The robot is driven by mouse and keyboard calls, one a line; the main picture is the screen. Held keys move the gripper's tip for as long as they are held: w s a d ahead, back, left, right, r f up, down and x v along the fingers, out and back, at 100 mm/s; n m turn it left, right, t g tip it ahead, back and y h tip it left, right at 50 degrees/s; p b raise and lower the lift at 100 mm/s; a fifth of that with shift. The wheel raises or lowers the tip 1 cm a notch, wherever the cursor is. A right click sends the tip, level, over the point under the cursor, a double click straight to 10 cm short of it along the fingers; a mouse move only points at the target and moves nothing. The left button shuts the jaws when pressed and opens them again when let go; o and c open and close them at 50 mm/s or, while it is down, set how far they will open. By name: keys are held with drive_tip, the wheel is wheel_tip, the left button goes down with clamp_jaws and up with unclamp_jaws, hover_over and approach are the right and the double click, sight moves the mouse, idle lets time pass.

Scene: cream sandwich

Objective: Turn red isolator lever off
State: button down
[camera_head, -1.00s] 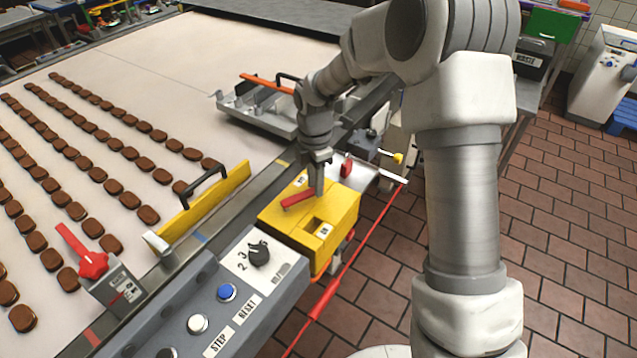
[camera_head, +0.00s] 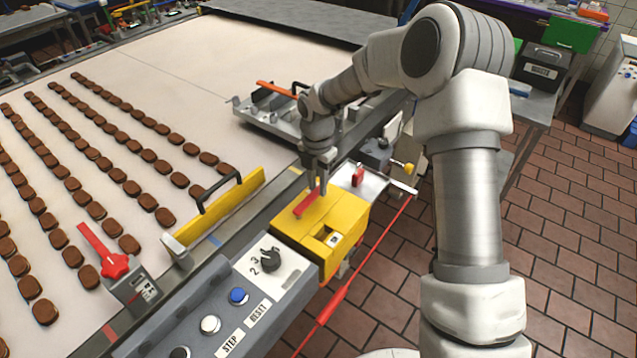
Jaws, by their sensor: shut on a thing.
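A yellow box (camera_head: 290,231) stands at the front edge of the conveyor, with a red lever (camera_head: 305,204) on its top. The lever lies slanted, its free end toward the lower left. My gripper (camera_head: 322,190) points down onto the box from above and is shut on the lever near its upper right end. The fingertips are small here, and the exact contact is hard to see.
A control panel with a black rotary knob (camera_head: 270,258) and blue button (camera_head: 238,296) adjoins the box. A yellow guard with a black handle (camera_head: 218,196) and another red lever (camera_head: 112,262) stand left. A red cable (camera_head: 352,272) runs along the right.

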sight(317, 190)
drive_tip(key=shift+a, duration=0.1)
drive_tip(key=c, duration=0.7)
unclamp_jaws()
drive_tip(key=shift+r, duration=0.1)
drive_tip(key=shift+r, duration=8.65)
